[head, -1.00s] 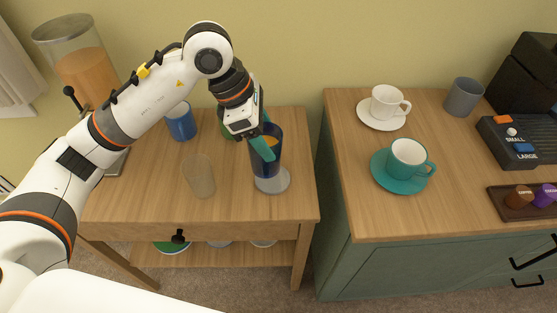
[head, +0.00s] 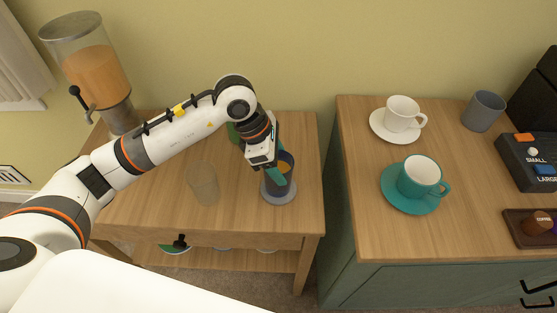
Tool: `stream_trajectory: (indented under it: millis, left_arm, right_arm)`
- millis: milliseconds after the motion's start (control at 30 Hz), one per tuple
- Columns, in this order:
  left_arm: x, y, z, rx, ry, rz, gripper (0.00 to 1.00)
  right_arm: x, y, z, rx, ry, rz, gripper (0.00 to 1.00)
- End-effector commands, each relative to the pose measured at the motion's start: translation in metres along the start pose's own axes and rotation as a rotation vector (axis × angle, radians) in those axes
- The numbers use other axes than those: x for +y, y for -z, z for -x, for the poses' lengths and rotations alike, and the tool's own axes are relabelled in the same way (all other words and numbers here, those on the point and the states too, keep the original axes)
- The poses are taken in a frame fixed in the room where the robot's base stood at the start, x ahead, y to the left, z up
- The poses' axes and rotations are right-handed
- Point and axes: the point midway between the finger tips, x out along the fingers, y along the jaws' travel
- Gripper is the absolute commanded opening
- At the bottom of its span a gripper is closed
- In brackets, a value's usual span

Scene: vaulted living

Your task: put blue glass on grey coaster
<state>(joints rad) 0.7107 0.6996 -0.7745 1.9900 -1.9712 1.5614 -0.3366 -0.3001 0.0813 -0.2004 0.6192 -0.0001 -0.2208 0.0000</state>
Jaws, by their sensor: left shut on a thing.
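The glass's base appears to touch the coaster, though a tiny gap cannot be ruled out. My left gripper (head: 276,167) reaches down from above and is shut on the glass, with its teal fingers at the rim and wall. My right gripper is not in view.
A clear glass (head: 204,184) stands left of the coaster. A juice dispenser (head: 97,75) is at the back left. A green object (head: 233,132) is partly hidden behind my arm. The green cabinet at right holds a white cup (head: 402,112) and a teal cup (head: 420,175).

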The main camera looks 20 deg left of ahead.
Motion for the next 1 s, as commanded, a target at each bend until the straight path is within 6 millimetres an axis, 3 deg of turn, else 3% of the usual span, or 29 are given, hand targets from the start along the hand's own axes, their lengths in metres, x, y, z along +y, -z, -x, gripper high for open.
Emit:
stream_trajectory:
  millis: [333, 367, 500, 867, 1000]
  left_arm:
    - [-0.001, -0.001, -0.004, 0.002, 0.003, -0.002, 0.1]
    - [0.0, -0.002, -0.004, 0.001, 0.002, -0.001, 0.63]
    - [0.0, -0.001, -0.003, 0.001, 0.001, -0.001, 0.83]
    - [-0.001, 0.0, 0.002, 0.001, 0.003, -0.001, 0.83]
    - [-0.002, -0.001, 0.022, 0.002, 0.007, -0.003, 0.83]
  right_arm:
    - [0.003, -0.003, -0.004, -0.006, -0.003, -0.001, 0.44]
    - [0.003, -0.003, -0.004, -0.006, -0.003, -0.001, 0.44]
    - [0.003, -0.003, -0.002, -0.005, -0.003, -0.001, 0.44]
    - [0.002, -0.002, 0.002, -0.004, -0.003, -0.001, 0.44]
    - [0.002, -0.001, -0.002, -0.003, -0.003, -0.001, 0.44]
